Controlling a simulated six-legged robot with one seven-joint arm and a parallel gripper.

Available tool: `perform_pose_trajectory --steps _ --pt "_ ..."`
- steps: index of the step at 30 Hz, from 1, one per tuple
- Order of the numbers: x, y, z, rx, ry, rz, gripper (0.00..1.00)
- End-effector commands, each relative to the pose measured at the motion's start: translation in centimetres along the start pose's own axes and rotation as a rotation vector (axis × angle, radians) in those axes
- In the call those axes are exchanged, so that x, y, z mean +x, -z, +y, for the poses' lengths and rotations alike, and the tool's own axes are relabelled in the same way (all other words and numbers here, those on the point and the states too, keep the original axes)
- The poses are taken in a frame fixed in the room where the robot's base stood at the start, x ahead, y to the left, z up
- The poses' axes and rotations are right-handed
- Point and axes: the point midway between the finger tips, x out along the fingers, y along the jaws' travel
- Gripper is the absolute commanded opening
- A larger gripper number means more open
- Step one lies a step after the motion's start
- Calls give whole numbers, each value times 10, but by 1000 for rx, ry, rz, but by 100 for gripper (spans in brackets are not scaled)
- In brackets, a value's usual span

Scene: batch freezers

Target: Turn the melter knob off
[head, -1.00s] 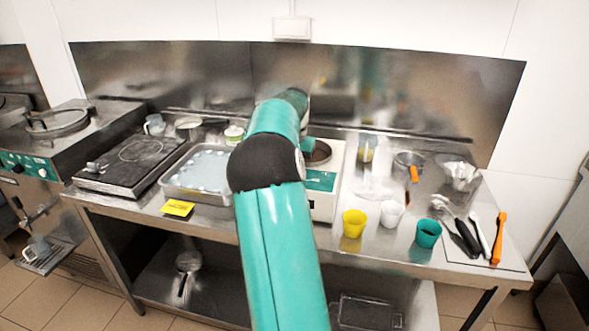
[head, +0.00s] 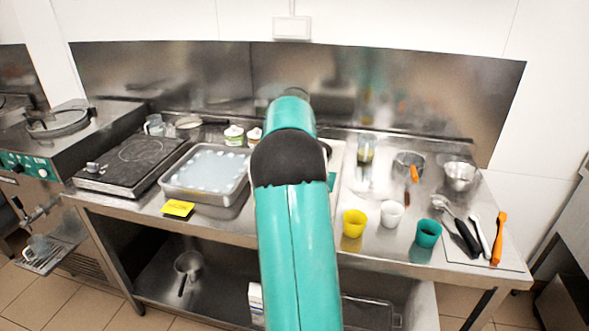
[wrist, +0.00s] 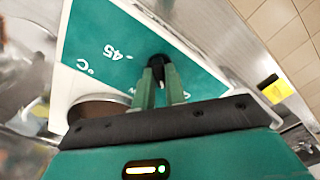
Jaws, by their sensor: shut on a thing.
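The melter is a white box with a teal front panel. In the head view only a strip of the melter (head: 336,158) shows at the right of my arm. In the wrist view its teal panel (wrist: 98,45) carries "-45" and "°C" markings. The black knob (wrist: 157,61) is on this panel, partly covered by my fingers. My gripper (wrist: 160,72) is shut on the knob, its two green fingers on either side of it. The knob's exact setting cannot be read. In the head view my arm hides the gripper and knob.
A steel tray (head: 167,188) and a black hot plate (head: 90,180) stand left of my arm. A yellow cup (head: 354,223), white cup (head: 391,214) and teal cup (head: 428,234) stand to the right.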

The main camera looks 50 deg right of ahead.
Motion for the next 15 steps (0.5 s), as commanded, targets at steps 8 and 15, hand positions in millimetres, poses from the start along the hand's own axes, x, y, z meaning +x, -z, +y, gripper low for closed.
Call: perform_pose_trajectory --steps 8,15 --pt "0 -1 0 -224 3 -1 0" --pt "0 0 -1 -347 2 -2 0"
